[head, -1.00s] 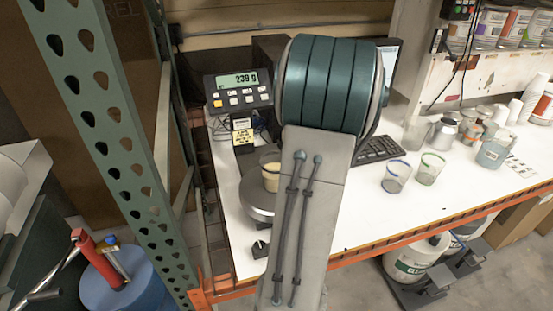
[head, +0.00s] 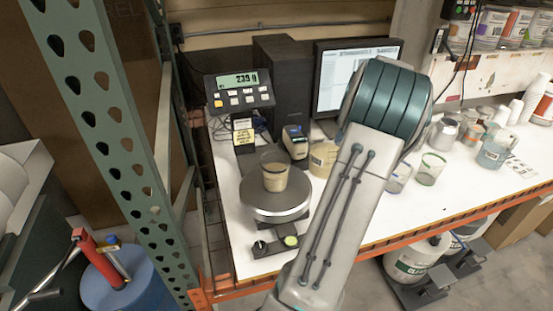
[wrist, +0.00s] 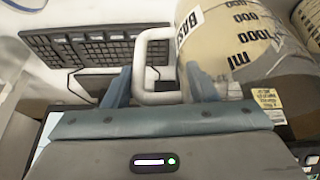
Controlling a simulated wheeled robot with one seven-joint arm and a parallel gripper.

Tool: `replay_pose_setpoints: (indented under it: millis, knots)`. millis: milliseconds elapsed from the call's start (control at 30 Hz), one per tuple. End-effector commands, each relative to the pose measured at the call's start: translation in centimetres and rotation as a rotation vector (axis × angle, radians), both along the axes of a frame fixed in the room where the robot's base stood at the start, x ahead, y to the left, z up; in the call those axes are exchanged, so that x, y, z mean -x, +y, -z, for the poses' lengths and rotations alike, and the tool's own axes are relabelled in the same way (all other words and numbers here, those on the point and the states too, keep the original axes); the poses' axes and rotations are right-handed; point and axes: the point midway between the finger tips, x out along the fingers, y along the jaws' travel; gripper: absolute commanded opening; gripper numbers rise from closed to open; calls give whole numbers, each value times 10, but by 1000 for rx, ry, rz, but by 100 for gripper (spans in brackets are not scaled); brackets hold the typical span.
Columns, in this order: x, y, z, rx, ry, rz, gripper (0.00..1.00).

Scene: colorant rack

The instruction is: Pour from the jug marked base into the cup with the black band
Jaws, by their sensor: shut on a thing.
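The jug marked base (wrist: 222,45) fills the upper right of the wrist view, with black lettering and beige liquid inside. My gripper (wrist: 158,75) has its two blue fingers at the white jug handle (wrist: 143,50) and is shut on it. In the head view the jug (head: 322,160) shows partly, behind my arm at its left, right of the scale. The fingers are hidden there. A clear cup (head: 275,178) with beige liquid stands upright on the scale pan (head: 262,212). Its rim looks dark, but the band colour is hard to make out.
The scale display (head: 238,80) reads 239 g. A blue-banded cup (head: 398,178) and a green-banded cup (head: 431,168) stand right of my arm. A monitor (head: 350,75), a small printer (head: 295,142) and cans (head: 443,133) stand behind. The front-middle bench is partly covered by my arm.

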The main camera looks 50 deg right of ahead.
Motion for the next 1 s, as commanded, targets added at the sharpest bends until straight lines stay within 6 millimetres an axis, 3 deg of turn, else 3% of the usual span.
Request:
replay_pose_setpoints:
  millis: [500,1000]
  knots:
    - [0,-1,-47,-5,-7,0,0]
    - [0,-1,-50,-6,-5,0,0]
